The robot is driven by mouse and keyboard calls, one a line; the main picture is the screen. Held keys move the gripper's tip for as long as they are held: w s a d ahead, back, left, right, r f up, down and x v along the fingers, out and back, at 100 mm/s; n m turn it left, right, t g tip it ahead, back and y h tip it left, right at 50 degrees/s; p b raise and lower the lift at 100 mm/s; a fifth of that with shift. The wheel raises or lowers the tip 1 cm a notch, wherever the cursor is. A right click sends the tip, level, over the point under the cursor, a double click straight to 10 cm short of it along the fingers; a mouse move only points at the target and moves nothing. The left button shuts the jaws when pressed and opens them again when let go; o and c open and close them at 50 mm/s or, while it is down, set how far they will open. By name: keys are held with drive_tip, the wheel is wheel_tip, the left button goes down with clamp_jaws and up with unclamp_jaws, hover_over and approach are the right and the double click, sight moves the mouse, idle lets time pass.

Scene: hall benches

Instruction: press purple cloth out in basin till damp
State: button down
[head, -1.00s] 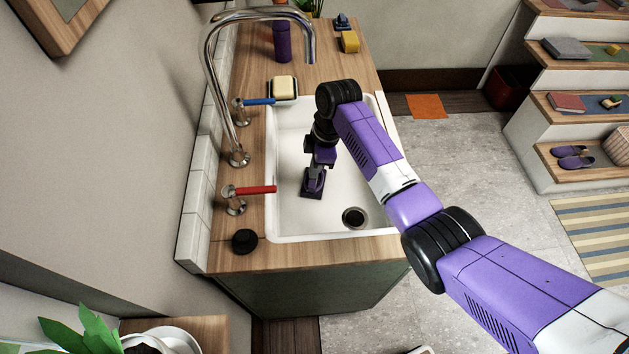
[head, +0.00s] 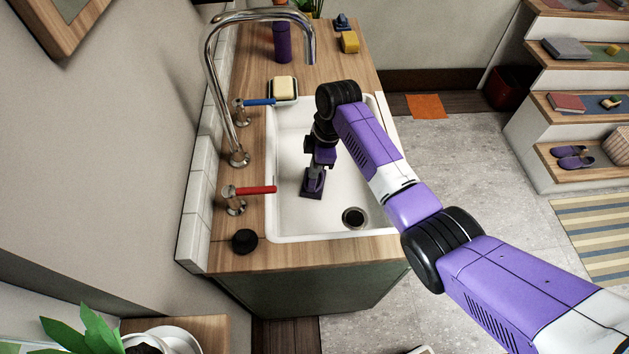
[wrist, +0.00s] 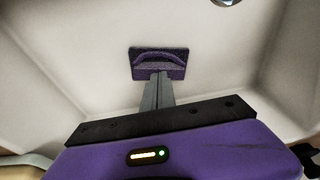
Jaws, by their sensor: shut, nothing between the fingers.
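The purple cloth (head: 311,194) lies as a small, dark, folded rectangle on the floor of the white basin (head: 292,215). In the wrist view the cloth (wrist: 175,72) shows a raised fold across its middle. My gripper (head: 314,178) points down onto the cloth. In the wrist view its shut fingertips (wrist: 158,76) meet the near side of the cloth and seem to touch it, with nothing held between them. I cannot tell from the frames how wet the cloth is.
The drain (head: 354,217) is open to view, right of the cloth. A chrome tap (head: 207,85) arches over the basin, with blue (head: 259,101) and red (head: 255,190) levers at left. Soap (head: 284,87), a black plug (head: 244,241) and a purple bottle (head: 282,42) stand on the counter.

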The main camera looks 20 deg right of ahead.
drive_tip(key=shift+s+f, duration=0.25)
drive_tip(key=shift+f, duration=0.2)
drive_tip(key=shift+w+a+p+v, duration=0.15)
drive_tip(key=shift+a+p+v, duration=0.05)
drive_tip(key=shift+p+v, duration=0.75)
drive_tip(key=shift+w+a+p+v, duration=0.1)
drive_tip(key=shift+a+p+v, duration=0.1)
drive_tip(key=shift+p+v, duration=0.7)
drive_tip(key=shift+w+a+p+v, duration=0.15)
drive_tip(key=shift+p+v, duration=0.55)
drive_tip(key=shift+v, duration=0.4)
drive_tip(key=shift+r, duration=0.1)
